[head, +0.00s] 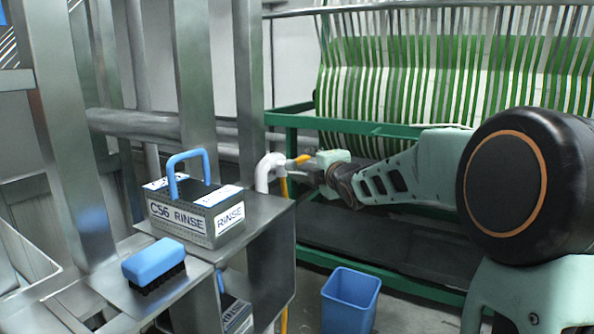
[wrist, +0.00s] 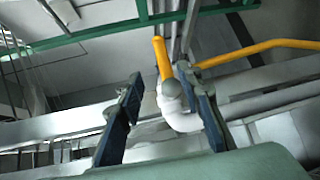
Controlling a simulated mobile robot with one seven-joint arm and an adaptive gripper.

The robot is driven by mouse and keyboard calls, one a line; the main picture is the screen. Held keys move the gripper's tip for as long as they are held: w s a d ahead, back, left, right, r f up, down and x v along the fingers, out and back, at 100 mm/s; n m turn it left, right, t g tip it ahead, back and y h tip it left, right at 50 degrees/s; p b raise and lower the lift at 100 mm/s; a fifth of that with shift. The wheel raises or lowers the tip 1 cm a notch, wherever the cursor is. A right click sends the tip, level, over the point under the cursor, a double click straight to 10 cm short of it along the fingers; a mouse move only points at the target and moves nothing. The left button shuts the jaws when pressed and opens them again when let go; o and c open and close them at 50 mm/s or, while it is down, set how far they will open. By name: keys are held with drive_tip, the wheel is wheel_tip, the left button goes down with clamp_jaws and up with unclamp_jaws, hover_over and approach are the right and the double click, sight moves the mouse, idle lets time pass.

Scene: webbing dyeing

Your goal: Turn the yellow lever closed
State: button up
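The yellow lever (head: 303,158) sits on a white pipe (head: 268,170) behind the metal stand in the head view. In the wrist view the yellow lever (wrist: 161,58) points up from the white pipe elbow (wrist: 176,108). My gripper (head: 308,172) is beside the lever in the head view. In the wrist view my gripper (wrist: 162,85) is open, with one dark finger on each side of the lever's line. The right finger overlaps the edge of the pipe fitting; I cannot tell whether it touches. The lever's base is partly hidden by the fitting.
A metal stand (head: 272,215) holds a grey box (head: 195,212) with a blue handle, left of my gripper. A blue brush (head: 153,262) lies on a lower shelf. A blue bin (head: 350,300) stands on the floor. A yellow pipe (wrist: 262,46) runs to the right.

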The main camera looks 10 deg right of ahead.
sight(303, 160)
drive_tip(key=shift+n, duration=0.3)
drive_tip(key=b+x, duration=0.1)
drive_tip(key=x, duration=1)
drive_tip(key=shift+w+f, duration=0.15)
drive_tip(key=shift+f, duration=0.05)
clamp_jaws()
